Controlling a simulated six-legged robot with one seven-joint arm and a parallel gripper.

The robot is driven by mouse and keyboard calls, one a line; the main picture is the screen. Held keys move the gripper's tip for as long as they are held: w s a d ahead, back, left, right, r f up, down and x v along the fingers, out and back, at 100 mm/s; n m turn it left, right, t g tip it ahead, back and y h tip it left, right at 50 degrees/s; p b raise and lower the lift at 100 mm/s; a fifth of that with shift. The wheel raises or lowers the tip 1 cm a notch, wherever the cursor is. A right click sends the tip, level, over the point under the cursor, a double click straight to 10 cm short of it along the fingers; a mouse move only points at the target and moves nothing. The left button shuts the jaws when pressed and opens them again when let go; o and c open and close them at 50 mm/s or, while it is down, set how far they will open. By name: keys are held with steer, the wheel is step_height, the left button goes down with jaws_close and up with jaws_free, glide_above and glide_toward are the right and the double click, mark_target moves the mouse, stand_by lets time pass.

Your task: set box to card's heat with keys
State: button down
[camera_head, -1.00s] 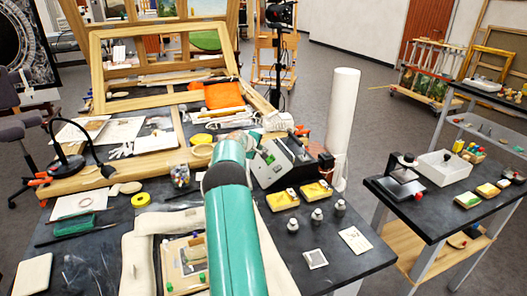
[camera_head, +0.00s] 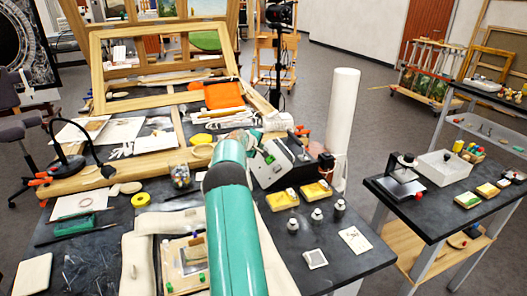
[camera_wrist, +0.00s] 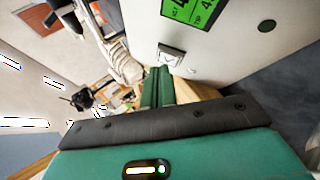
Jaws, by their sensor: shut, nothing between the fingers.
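The box (camera_head: 285,160) is a pale and dark control unit at the right of the bench. In the wrist view its pale face (camera_wrist: 215,62) fills the upper right, with a green display (camera_wrist: 193,12) cut off by the top edge. A square key (camera_wrist: 171,56) with a dark mark is below the display. My gripper (camera_wrist: 158,72) is shut and empty, its green fingertips close to this key; I cannot tell whether they touch.
Two yellow trays (camera_head: 315,192) and several small bottles (camera_head: 317,215) stand in front of the box. A white roll (camera_head: 342,125) stands upright behind it. A pale square pad (camera_head: 315,258) lies left of the card. A side table (camera_head: 425,225) stands right.

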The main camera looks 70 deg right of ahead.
steer(key=shift+s+d+f, duration=0.2)
steer(key=shift+f, duration=0.2)
stand_by(0.6)
stand_by(0.3)
steer(key=shift+w+a+r, duration=0.2)
steer(key=shift+r, duration=0.15)
steer(key=shift+w+a+r, duration=0.15)
steer(key=shift+r, duration=0.2)
steer(key=shift+f, duration=0.1)
steer(key=shift+s+d+f, duration=0.15)
steer(key=shift+s+f, duration=0.05)
steer(key=shift+f, duration=0.05)
stand_by(0.3)
steer(key=shift+s+d+f, duration=0.15)
steer(key=shift+d+f, duration=0.05)
steer(key=shift+f, duration=0.15)
stand_by(0.7)
stand_by(0.3)
steer(key=shift+w+a+r, duration=0.2)
steer(key=shift+r, duration=0.15)
steer(key=shift+w+a+r, duration=0.15)
steer(key=shift+r, duration=0.2)
